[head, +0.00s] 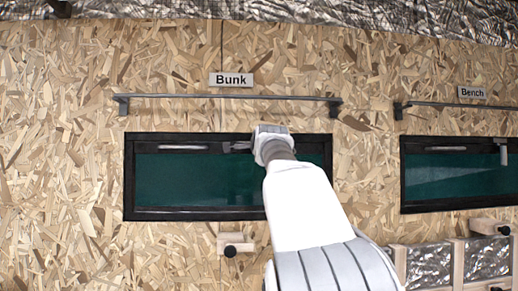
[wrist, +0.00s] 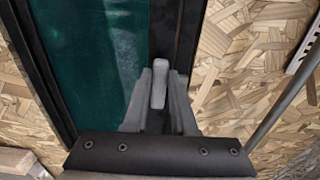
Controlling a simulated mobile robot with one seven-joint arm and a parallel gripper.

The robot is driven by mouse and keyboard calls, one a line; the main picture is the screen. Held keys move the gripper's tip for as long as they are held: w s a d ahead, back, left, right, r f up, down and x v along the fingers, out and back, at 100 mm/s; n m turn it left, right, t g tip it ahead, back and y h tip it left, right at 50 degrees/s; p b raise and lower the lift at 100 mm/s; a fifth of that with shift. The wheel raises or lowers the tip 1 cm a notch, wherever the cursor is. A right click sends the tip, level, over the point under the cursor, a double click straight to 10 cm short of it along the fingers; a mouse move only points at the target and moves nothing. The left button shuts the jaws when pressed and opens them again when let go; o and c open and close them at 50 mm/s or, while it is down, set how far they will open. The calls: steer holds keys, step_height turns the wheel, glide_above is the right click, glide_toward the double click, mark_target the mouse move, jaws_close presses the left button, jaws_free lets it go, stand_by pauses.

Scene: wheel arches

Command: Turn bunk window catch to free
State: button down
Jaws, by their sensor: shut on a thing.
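The bunk window (head: 190,180) is a dark green pane in a black frame, under the "Bunk" sign (head: 231,79). Its grey catch (head: 236,146) lies along the top bar of the frame, sticking out left of my gripper in the head view. My gripper (head: 270,131) is at the top bar, right of the window's middle, and my arm hides part of the window. In the wrist view, the catch (wrist: 159,84) sits between the two grey fingers of my gripper (wrist: 161,97), which are shut on it. The catch's pivot is hidden.
A thin rail (head: 225,98) runs just above the bunk window; it also shows in the wrist view (wrist: 285,104). A wooden block with a black knob (head: 231,250) is below. The bench window (head: 455,178), with its own catch (head: 503,151) hanging down, is at right.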

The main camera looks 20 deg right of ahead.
steer(key=c, duration=0.7)
jaws_free()
steer(key=s+a+b, duration=0.1)
steer(key=s+b, duration=0.2)
steer(key=s, duration=0.2)
steer(key=s+a+b, duration=0.1)
steer(key=s+b, duration=0.3)
steer(key=s, duration=0.2)
steer(key=s+a+b, duration=0.1)
steer(key=s+b, duration=0.3)
steer(key=s, duration=0.2)
steer(key=shift+a, duration=0.25)
